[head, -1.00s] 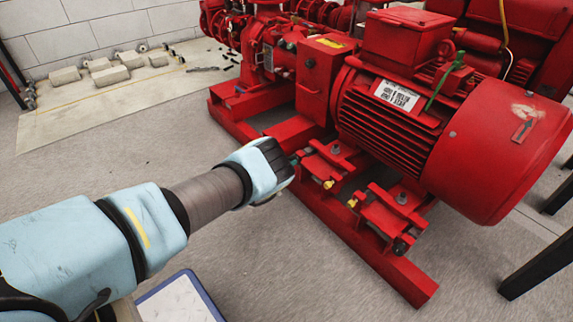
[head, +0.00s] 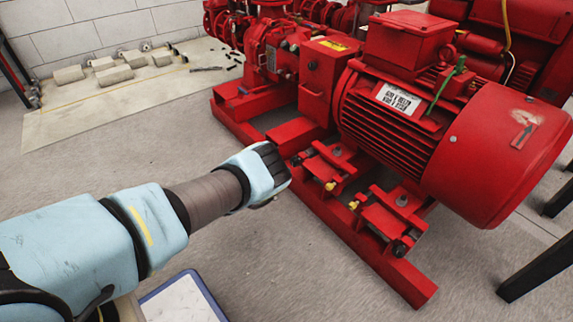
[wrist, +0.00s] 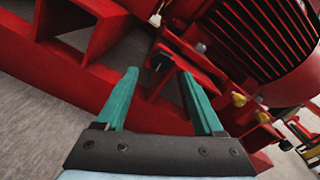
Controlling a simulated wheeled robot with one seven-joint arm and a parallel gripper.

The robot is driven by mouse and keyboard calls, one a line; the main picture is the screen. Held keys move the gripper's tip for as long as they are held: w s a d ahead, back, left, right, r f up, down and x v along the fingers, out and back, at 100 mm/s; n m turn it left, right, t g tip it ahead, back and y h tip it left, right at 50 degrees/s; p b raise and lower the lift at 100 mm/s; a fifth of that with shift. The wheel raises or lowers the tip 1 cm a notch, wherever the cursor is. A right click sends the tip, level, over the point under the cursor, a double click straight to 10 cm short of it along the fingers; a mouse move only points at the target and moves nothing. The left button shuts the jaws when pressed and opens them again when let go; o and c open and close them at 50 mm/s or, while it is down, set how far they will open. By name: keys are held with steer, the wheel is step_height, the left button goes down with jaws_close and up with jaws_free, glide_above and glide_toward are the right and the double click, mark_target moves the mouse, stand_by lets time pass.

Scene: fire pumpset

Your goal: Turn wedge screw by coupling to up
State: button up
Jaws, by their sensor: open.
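The red motor (head: 415,125) sits on a red base frame (head: 345,225), with the red coupling box (head: 322,75) to its left. Two wedge mounts under the motor carry small screws, including one with a yellow tip (head: 330,186) and another yellow tip (head: 353,205). My gripper (head: 288,168) is beside the coupling-side mount, at the frame's near edge. In the wrist view, its teal fingers (wrist: 158,88) are spread and empty. A dark fitting (wrist: 160,61) lies beyond the fingertips, apparently at the coupling-side mount. I cannot tell which way the wedge screw is turned.
Red pump parts (head: 275,55) stand farther back. Grey blocks (head: 113,76) lie on a pale slab at the back left. Black legs (head: 540,268) stand at the right.

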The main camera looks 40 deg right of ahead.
steer(key=a+p, duration=0.1)
steer(key=a, duration=0.5)
steer(key=shift+w, duration=0.15)
steer(key=shift+w, duration=0.1)
